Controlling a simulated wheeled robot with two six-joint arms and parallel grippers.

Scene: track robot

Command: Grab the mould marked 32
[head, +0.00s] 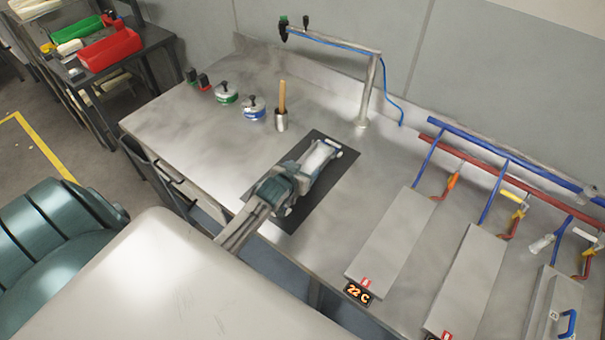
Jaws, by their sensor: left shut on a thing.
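My left gripper (305,170) reaches over the black mat (342,173) on the steel bench. It is shut on a pale grey piece (320,154), which is largely covered by the gripper and lies over the mat. I cannot read any number on this piece, so I cannot tell whether it is the mould marked 32. A grey metal block with a blue handle (569,322) sits on the right-hand plate, with a small mark too small to read. My right gripper is not in view.
Flat metal plates (392,240) fill the bench's right side, with red and blue pipes (480,160) behind. A 22 C display (357,293) stands at the front. A tap post (368,90), a wooden-handled tool (282,105) and two lidded pots stand behind the mat.

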